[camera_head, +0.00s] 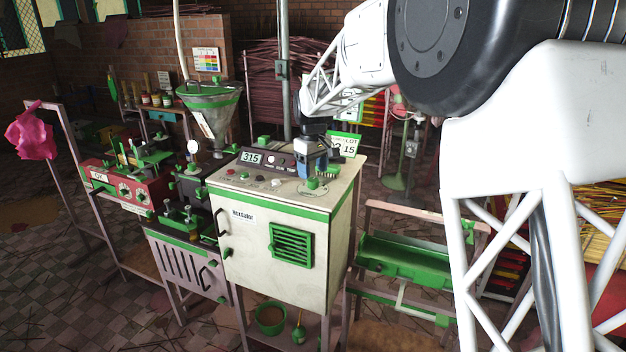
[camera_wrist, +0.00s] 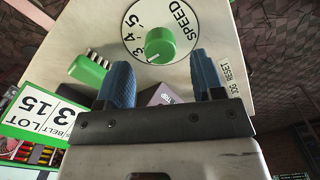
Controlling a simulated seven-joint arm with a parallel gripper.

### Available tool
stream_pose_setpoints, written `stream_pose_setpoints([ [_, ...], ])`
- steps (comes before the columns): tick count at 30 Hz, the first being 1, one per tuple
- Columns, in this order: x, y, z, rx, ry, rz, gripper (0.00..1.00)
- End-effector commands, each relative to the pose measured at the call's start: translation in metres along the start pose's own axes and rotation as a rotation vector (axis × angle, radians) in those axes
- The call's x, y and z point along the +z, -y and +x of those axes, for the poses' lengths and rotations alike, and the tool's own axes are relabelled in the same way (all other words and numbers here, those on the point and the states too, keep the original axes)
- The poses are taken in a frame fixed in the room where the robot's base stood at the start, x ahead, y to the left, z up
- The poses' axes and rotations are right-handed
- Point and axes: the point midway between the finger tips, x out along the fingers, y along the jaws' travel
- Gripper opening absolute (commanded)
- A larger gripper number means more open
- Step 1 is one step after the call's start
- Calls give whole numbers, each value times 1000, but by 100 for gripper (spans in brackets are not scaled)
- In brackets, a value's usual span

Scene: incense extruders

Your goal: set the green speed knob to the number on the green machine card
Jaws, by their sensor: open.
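The green speed knob (camera_head: 314,184) stands on top of the cream cabinet machine (camera_head: 255,205). In the wrist view the knob (camera_wrist: 160,44) sits on a white dial marked SPEED; the numbers 3, 4 and 5 show. Its setting is hard to tell; a pale mark seems to lie near the 3 side. My gripper (camera_head: 313,160) is above the knob, its blue fingers apart; in the wrist view the open gripper (camera_wrist: 161,65) is empty, with the knob beyond the fingertips.
A display (camera_head: 251,157) reading 315 and small buttons sit left of the knob. A green ribbed part (camera_wrist: 88,69) is close beside the dial. A funnel machine (camera_head: 210,105) and red machine (camera_head: 125,185) stand left; a green trough (camera_head: 405,262) stands right.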

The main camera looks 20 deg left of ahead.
Motion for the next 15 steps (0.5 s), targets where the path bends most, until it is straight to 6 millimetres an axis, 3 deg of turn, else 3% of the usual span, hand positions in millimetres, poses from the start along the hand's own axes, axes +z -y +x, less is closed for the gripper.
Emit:
stream_pose_setpoints([
  [6,0,0,25,-1,1,0,62],
  [15,0,0,36,0,1,0,62],
])
